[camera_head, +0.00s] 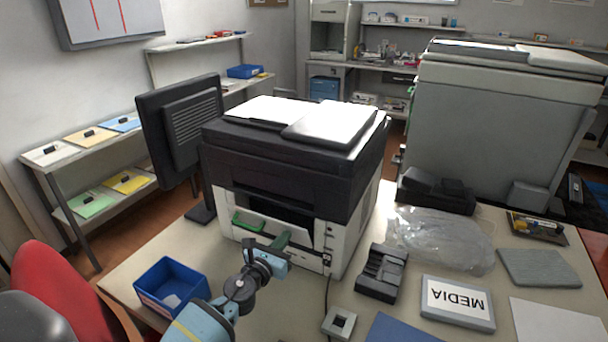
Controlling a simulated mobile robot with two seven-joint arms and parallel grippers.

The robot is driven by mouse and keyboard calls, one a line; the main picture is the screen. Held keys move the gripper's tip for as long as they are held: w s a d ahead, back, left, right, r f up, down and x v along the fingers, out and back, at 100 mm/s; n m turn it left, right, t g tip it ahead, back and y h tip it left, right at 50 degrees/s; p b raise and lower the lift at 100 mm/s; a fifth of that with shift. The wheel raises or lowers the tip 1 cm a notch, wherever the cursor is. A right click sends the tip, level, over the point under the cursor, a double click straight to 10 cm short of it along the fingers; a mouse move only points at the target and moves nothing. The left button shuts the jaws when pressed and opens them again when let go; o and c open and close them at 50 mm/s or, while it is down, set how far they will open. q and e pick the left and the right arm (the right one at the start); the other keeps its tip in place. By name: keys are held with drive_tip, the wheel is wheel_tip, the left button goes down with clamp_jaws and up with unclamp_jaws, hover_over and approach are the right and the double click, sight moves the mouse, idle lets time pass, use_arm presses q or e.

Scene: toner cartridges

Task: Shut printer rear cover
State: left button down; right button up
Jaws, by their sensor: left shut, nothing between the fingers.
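The printer (285,165) stands on the table in the middle of the head view, with a black upper part and a white lower body. Its near side has a dark opening, with a pale cover panel (268,232) below it that appears tilted outward. A green handle (248,222) sits at the panel's left. My right gripper is out of view.
A blue bin (172,287) is left of my left arm, with a red chair (60,290) beyond the table edge. A black tray (381,272), plastic bag (445,237) and MEDIA box (457,302) lie to the right. A black monitor-like panel (183,125) stands behind the printer's left side.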

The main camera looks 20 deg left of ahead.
use_arm(q)
drive_tip(key=shift+w+r, duration=0.25)
drive_tip(key=shift+w, duration=1.2)
drive_tip(key=s, duration=0.8)
drive_tip(key=shift+a+r, duration=0.15)
drive_tip(key=shift+a, duration=0.1)
